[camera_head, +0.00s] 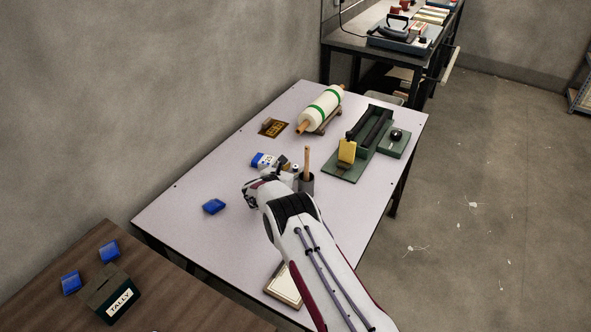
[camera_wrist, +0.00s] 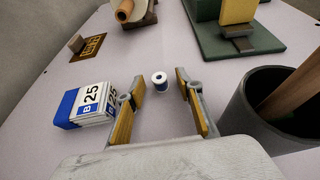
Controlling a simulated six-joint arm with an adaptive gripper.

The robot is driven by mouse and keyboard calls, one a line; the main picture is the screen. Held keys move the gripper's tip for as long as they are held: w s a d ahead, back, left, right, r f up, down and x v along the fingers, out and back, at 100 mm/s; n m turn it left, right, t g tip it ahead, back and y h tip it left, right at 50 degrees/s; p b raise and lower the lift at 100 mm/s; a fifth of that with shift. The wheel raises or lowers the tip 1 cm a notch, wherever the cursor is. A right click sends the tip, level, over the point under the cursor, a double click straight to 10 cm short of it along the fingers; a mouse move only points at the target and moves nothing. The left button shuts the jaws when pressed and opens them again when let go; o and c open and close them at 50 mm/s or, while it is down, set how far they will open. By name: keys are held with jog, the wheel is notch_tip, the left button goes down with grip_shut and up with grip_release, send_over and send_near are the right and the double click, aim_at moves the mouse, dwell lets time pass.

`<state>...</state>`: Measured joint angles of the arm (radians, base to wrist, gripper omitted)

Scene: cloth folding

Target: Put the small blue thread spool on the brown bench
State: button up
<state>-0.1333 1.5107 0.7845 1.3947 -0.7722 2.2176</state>
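A small spool (camera_wrist: 159,78), white-ended with a band of dark blue thread, stands upright on the pale table in the wrist view. It is just beyond and between the fingertips of my gripper (camera_wrist: 158,92). My gripper is open, with one finger on each side and nothing held. In the head view my gripper (camera_head: 282,168) is low over the pale table's middle, and the spool is small and hard to make out there. The brown bench (camera_head: 190,303) is at the lower left of the head view.
A blue-and-white box marked 25 (camera_wrist: 88,106) is left of the fingers. A dark cup (camera_wrist: 270,112) with a wooden handle is close on the right. A green press (camera_head: 343,172) stands behind. The bench holds a TALLY box (camera_head: 121,301) and two blue blocks; its right part is clear.

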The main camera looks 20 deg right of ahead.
dwell(0.4)
jog(key=c, duration=0.8)
jog(key=shift+c, duration=0.2)
jog(key=shift+r, duration=0.25)
notch_tip(320, 180, up, 10)
jog(key=shift+f, duration=0.2)
dwell(0.6)
